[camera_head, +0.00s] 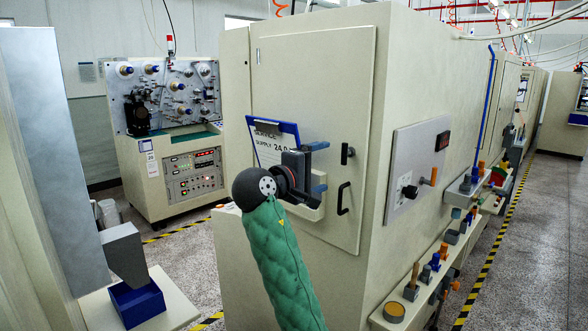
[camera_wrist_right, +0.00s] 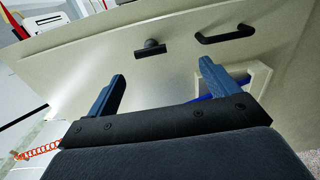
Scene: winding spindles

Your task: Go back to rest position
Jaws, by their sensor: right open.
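My right gripper (camera_head: 320,167) is in front of the cream cabinet door (camera_head: 335,80), at the end of my arm in a green sleeve. Its two blue fingers are spread apart with nothing between them; they also show in the right wrist view (camera_wrist_right: 162,78). A clipboard (camera_head: 268,150) with a blue edge and a sheet with printed words stands tilted at the door, just left of the gripper and partly hidden by it. A pale holder (camera_head: 312,210) on the door lies below the gripper. My left gripper is not in view.
The door has a black latch (camera_head: 347,154) and a black handle (camera_head: 343,198), also seen in the wrist view (camera_wrist_right: 225,34). A spindle machine (camera_head: 165,130) stands at the back left. A blue box (camera_head: 137,303) sits at front left. Shelves with small parts (camera_head: 395,312) line the cabinet's right side.

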